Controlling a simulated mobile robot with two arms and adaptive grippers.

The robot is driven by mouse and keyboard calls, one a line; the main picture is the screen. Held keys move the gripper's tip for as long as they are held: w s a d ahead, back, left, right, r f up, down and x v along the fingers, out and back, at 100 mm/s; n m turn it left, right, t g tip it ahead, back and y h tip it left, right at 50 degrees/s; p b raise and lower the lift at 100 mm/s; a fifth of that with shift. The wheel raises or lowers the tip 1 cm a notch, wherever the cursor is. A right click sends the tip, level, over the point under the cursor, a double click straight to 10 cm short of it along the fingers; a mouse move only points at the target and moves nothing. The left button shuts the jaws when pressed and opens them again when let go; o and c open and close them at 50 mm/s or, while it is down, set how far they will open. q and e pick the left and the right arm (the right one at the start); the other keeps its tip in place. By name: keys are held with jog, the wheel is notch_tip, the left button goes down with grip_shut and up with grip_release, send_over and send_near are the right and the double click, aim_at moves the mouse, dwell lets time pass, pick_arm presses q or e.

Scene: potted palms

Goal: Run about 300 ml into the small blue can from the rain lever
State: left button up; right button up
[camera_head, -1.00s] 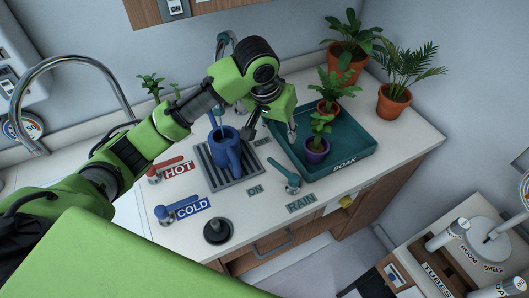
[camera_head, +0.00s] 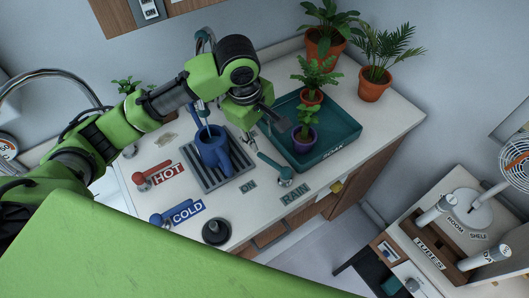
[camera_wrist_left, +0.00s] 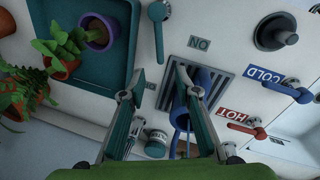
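The small blue can (camera_head: 211,152) stands upright on a dark slotted grate (camera_head: 222,182) under a thin spout (camera_head: 203,112); I cannot tell whether water runs. It also shows in the wrist view (camera_wrist_left: 181,112), partly behind a finger. The teal rain lever (camera_head: 284,176) is on the counter right of the grate, its handle pointing up-left; it shows in the wrist view (camera_wrist_left: 158,14). My left gripper (camera_head: 254,142) is open and empty above the counter between can and teal tray, close to the lever's handle end; contact cannot be told. My right gripper is not in view.
The red hot lever (camera_head: 145,180) and blue cold lever (camera_head: 160,218) are left of the grate, with a black knob (camera_head: 216,232) in front. A teal tray (camera_head: 335,155) with small potted plants stands right. Two larger potted palms (camera_head: 372,84) stand behind it.

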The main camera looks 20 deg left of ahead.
aim_at(265, 157)
pick_arm(q)
jog(key=f, duration=0.3)
jog(key=w+f+p, duration=0.1)
jog(key=f, duration=0.3)
jog(key=w+f, duration=0.1)
jog(key=f, duration=0.3)
jog(key=shift+d+f+p, duration=0.15)
jog(key=shift+d+p, duration=0.2)
jog(key=shift+d, duration=0.05)
grip_shut()
